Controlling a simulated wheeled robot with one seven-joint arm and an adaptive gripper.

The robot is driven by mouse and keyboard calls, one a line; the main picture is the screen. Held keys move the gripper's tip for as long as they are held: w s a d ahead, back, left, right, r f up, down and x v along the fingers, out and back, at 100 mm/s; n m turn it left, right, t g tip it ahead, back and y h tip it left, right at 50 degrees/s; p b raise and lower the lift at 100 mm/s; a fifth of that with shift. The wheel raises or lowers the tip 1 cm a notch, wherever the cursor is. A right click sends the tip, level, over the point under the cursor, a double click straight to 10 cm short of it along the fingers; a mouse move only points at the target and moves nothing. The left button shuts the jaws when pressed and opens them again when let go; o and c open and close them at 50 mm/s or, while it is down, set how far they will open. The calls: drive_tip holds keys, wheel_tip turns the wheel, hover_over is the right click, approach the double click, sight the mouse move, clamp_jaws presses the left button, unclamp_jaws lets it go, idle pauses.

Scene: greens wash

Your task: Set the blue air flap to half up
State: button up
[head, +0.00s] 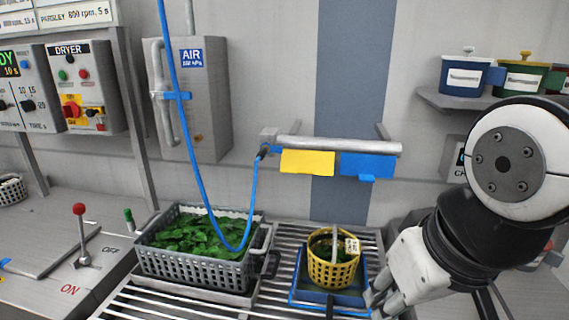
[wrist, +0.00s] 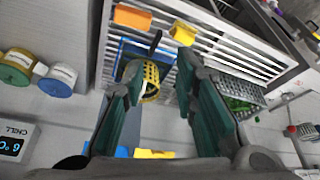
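The blue air flap (head: 367,164) is a flat blue plate with a small tab at its lower edge. It hangs at the right end of the grey air bar (head: 345,145) in the head view, beside a yellow flap (head: 307,162). Its exact tilt is hard to tell. My gripper (head: 376,298) is low at the right, below the flap and apart from it, next to the yellow basket. In the wrist view my gripper (wrist: 158,72) has its fingers spread with nothing held. Blue (wrist: 122,152) and yellow (wrist: 153,154) flap parts show at that view's bottom edge.
A yellow basket (head: 334,268) stands in a blue tray (head: 300,292) on the slatted rack. A grey crate (head: 190,265) of greens is at left. A blue hose (head: 185,130) loops down to the bar. Lidded pots (head: 466,75) sit on the right shelf.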

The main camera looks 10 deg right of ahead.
idle(0.3)
drive_tip(key=o, duration=0.6)
drive_tip(key=shift+w, duration=0.2)
drive_tip(key=shift+o, duration=0.2)
drive_tip(key=w+t+p, duration=0.3)
drive_tip(key=w+t, duration=0.1)
drive_tip(key=w, duration=1)
drive_tip(key=m+t+h+p, duration=0.2)
drive_tip(key=m+t+h, duration=0.3)
drive_tip(key=t+h, duration=0.25)
approach(367, 181)
drive_tip(key=shift+n+t+y, duration=0.3)
drive_tip(key=shift+t+y, duration=0.05)
drive_tip(key=shift+t, duration=0.1)
drive_tip(key=x, duration=0.9)
drive_tip(key=shift+s+d+f+b, duration=0.15)
drive_tip(key=shift+d+f+b, duration=0.15)
drive_tip(key=shift+b, duration=0.1)
